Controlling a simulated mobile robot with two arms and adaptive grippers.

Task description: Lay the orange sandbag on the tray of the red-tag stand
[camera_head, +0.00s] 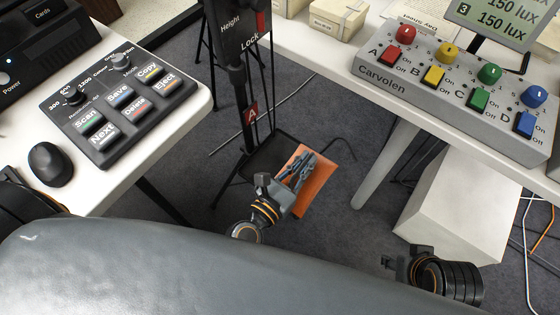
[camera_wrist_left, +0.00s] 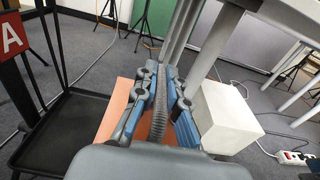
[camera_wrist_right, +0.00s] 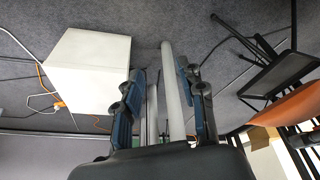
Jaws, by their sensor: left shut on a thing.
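The orange sandbag (camera_head: 318,187) hangs in my left gripper (camera_head: 302,168), which is shut on it. It also shows under the fingers in the left wrist view (camera_wrist_left: 115,110) and at the right of the right wrist view (camera_wrist_right: 292,108). The stand with the red "A" tag (camera_head: 251,113) has a black tray (camera_head: 262,162) low down. The sandbag is just right of the tray, close to its right edge; whether they touch I cannot tell. The tray looks empty in the left wrist view (camera_wrist_left: 60,132). My right gripper (camera_wrist_right: 162,95) is open and empty.
A white box (camera_head: 455,215) stands on the floor under the right table (camera_head: 330,50). The left table (camera_head: 195,100) holds a button panel (camera_head: 115,100) and a mouse (camera_head: 50,163). A grey button console (camera_head: 450,95) sits on the right table. Cables cross the carpet.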

